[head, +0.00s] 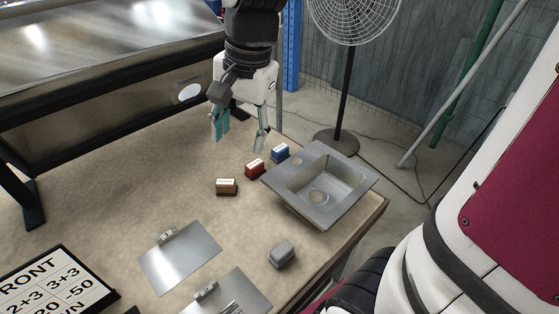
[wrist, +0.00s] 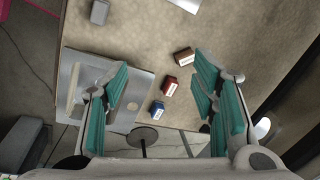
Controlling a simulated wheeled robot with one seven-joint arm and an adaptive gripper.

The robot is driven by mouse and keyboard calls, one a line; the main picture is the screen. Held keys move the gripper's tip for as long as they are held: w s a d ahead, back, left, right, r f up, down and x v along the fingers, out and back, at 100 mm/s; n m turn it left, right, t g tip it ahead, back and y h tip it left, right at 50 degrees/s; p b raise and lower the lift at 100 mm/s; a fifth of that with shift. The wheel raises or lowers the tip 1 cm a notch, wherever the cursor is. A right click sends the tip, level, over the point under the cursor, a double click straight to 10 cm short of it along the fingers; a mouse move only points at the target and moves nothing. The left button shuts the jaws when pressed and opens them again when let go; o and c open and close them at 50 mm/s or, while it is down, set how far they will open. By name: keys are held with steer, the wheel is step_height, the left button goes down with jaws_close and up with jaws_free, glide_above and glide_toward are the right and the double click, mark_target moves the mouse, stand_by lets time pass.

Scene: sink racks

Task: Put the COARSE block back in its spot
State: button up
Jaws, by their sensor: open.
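Three small blocks with white labels stand in a slanting row on the tan tabletop: brown (head: 227,187), red (head: 255,168) and blue (head: 280,152). The wrist view also shows the brown (wrist: 183,57), red (wrist: 170,86) and blue (wrist: 157,110) ones. A plain grey block (head: 283,254) lies apart, near the front edge. The labels are too small to read, so I cannot tell which block is COARSE. My gripper (head: 240,140) is open and empty, above the table behind the row. Its teal fingers also show in the wrist view (wrist: 162,80).
A steel sink (head: 345,205) sits right of the row at the table edge. Two metal plates with small upright tabs lie in front, one left (head: 180,262) and one nearer (head: 245,298). A printed sign (head: 50,285) lies front left. A fan (head: 350,70) stands behind. The table's left middle is clear.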

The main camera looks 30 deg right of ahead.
steer(key=s+r+n+t+h, duration=0.1)
steer(key=s+n, duration=1)
steer(key=s, duration=0.5)
steer(key=shift+s+d+r+t, duration=0.25)
steer(key=shift+d+t, duration=0.15)
steer(key=shift+d, duration=0.05)
step_height(320, 180, up, 3)
steer(key=shift+r+t+p, duration=0.1)
steer(key=shift+t+p, duration=0.2)
steer(key=shift+p, duration=0.9)
